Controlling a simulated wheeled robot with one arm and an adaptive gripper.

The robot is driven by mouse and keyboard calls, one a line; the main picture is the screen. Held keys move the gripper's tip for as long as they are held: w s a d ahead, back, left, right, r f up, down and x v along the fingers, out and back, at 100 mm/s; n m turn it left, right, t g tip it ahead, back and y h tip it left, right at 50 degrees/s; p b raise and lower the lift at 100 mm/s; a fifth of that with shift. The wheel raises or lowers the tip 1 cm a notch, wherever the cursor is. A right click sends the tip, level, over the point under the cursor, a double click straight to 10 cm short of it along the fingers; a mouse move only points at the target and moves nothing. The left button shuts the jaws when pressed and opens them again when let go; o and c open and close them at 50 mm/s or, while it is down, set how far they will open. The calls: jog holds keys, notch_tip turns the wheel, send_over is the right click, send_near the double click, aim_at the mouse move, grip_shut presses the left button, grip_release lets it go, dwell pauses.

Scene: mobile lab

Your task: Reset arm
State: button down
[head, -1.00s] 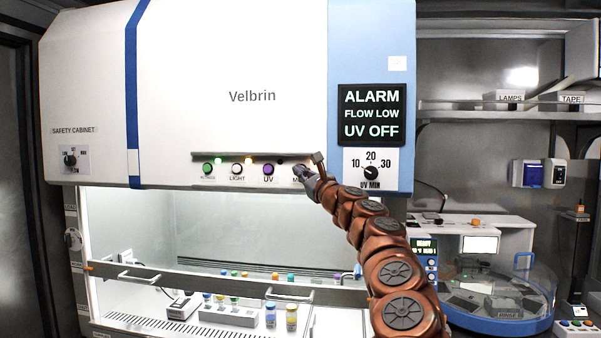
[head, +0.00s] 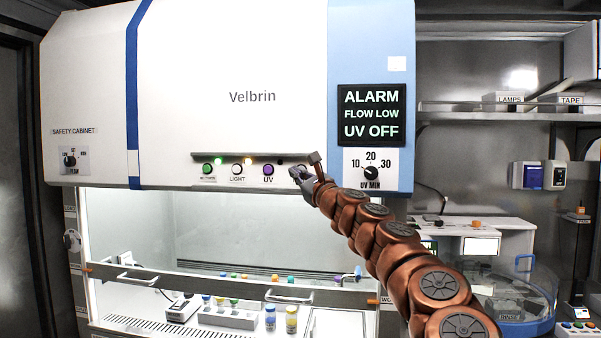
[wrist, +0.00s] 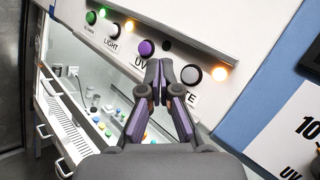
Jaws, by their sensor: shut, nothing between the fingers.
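My gripper (head: 297,174) is at the right end of the button row on the safety cabinet (head: 240,60). I cannot tell whether the fingertips touch the panel. My arm (head: 375,230) stretches from the lower right up to the panel. The display (head: 371,115) reads ALARM, FLOW LOW, UV OFF.
Green (head: 208,169) and white LIGHT (head: 237,169) buttons sit left of UV. The UV MIN dial (head: 371,172) is right of my gripper. Below are the sash bar with handles (head: 290,298) and several vials (head: 270,318). A round blue-based machine (head: 515,300) stands at the right.

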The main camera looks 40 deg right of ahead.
dwell(0.7)
jog(key=w+a+r+n+g+y, duration=0.2)
jog(key=a+n+y, duration=0.9)
jog(key=a, duration=1.2)
jog(key=s+a+f+n+g+y, duration=0.1)
jog(key=s+a+f+n+g, duration=0.1)
jog(key=a+f+n, duration=0.35)
jog(key=s+a+f+n+g, duration=0.2)
jog(key=a+g, duration=0.1)
jog(key=a, duration=0.6)
jog(key=s+a+f+n+g+y, duration=0.15)
jog(key=a+f+n, duration=0.25)
jog(key=a, duration=0.4)
jog(key=s+a+f+n+g+h, duration=0.2)
jog(key=s+a+f+n+g, duration=0.15)
jog(key=s+f, duration=0.5)
jog(key=s+a+f+n+g+h, duration=0.25)
jog(key=s+f+n+g, duration=0.2)
jog(key=f, duration=0.75)
jog(key=s+d+f+n+g+h, duration=0.1)
jog(key=s+d+f+g+h, duration=0.1)
jog(key=s+f, duration=0.5)
jog(key=s+d+f+n+g+h, duration=0.1)
jog(key=s+d+f+g, duration=0.3)
jog(key=s, duration=0.9)
notch_tip(320, 180, down, 4)
jog(key=d+h, duration=0.1)
jog(key=d, duration=0.2)
jog(key=shift+s+r+h, duration=0.2)
jog(key=shift+s+h, duration=0.1)
